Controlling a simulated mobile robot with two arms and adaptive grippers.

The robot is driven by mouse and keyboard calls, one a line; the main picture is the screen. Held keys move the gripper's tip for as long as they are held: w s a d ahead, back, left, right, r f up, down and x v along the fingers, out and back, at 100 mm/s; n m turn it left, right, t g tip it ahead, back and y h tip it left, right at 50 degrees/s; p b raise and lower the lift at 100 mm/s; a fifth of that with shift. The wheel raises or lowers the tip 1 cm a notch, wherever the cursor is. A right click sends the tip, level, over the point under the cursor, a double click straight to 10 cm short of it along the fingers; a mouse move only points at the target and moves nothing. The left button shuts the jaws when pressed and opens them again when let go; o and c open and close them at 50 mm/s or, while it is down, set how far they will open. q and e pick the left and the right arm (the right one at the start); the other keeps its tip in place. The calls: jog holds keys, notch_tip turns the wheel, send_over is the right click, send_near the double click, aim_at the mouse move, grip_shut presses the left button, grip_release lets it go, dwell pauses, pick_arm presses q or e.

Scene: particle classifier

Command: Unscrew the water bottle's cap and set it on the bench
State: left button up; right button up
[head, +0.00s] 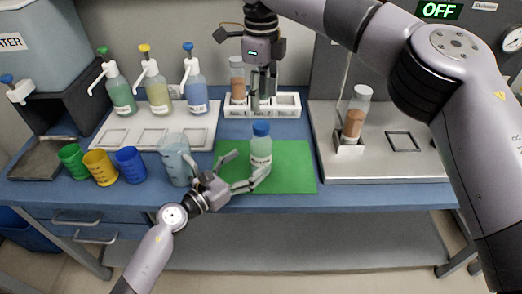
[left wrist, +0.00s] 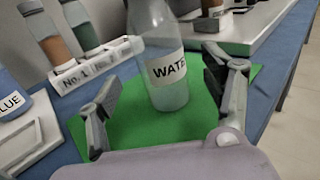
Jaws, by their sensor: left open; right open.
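The water bottle (head: 261,160) stands upright on the green mat (head: 300,178), with its blue cap (head: 261,129) on top. My left gripper (head: 246,170) is open low at the bottle, with its fingers spread toward either side. In the left wrist view the bottle (left wrist: 168,88), labelled "WATE…", stands between the spread fingers, and no clear contact shows; its cap is out of frame. My right gripper (head: 262,104) points down in front of the tube rack, behind and above the bottle. It is open and holds nothing that I can see.
A white rack (head: 287,103) with sample tubes stands behind the mat. Pump bottles (head: 155,85) stand on a white tray at left. A clear beaker (head: 174,165) and coloured cups (head: 100,167) are left of the mat. A grey platform (head: 390,168) lies at right. The mat's right part is clear.

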aim_at(253, 158)
pick_arm(q)
jog(key=shift+x, duration=3)
jog(key=shift+f, duration=0.1)
grip_shut()
